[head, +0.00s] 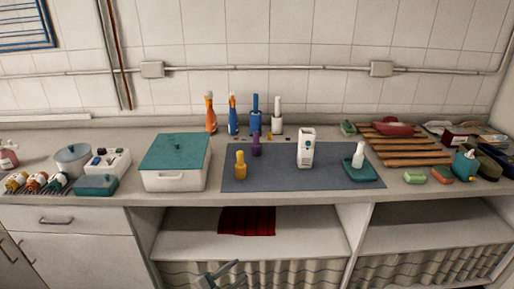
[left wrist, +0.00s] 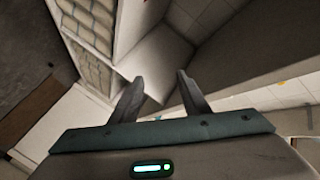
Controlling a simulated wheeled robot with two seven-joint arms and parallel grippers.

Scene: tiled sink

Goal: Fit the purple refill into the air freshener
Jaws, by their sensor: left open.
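The purple refill (head: 256,146) is a small dark purple bottle standing upright on the grey mat (head: 290,180), toward its back left. The white air freshener (head: 306,148) stands upright on the same mat, to the right of the refill. A yellow bottle of similar shape (head: 240,166) stands at the mat's front left. My left gripper (head: 228,270) is low in front of the open shelves, below the counter and well away from the refill. In the left wrist view its two fingers (left wrist: 160,92) are apart with nothing between them. My right gripper is not in view.
A white box with a teal lid (head: 175,158) stands left of the mat. Spray bottles and brushes (head: 243,116) line the back. A white pump bottle (head: 358,156) stands on a teal tray (head: 362,176) at the mat's right. A wooden rack (head: 408,150) is farther right.

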